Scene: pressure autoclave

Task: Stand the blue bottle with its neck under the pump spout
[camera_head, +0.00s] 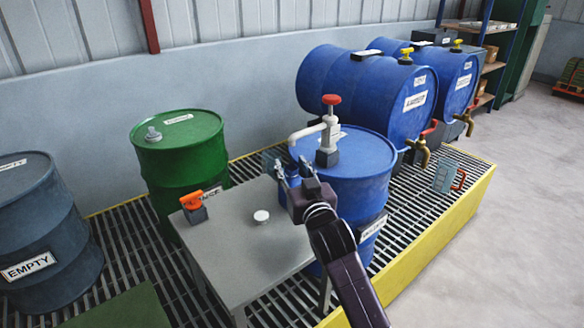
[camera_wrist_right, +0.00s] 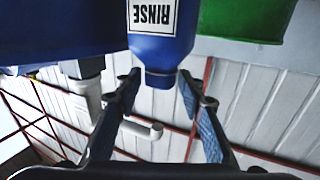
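The blue bottle (camera_wrist_right: 160,45) with a RINSE label shows in the right wrist view, which is upside down. Its neck points down in that picture. In the head view it is mostly hidden by my right gripper (camera_head: 285,178), with a bit of blue (camera_head: 292,173) showing. In the wrist view my right gripper (camera_wrist_right: 160,85) has its fingers apart, one on each side of the neck, with gaps visible. The white pump (camera_head: 328,140) with a red knob stands on a blue drum. Its spout (camera_head: 295,137) shows just above the gripper; exact alignment with the neck is unclear. My left gripper is not in view.
A grey table (camera_head: 235,255) stands in front, bearing a white disc (camera_head: 261,216) and an orange-topped item (camera_head: 194,208). A green drum (camera_head: 182,160), an EMPTY drum (camera_head: 45,230) and the pump's blue drum (camera_head: 355,175) surround it. A clear red-handled item (camera_head: 445,177) is at right.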

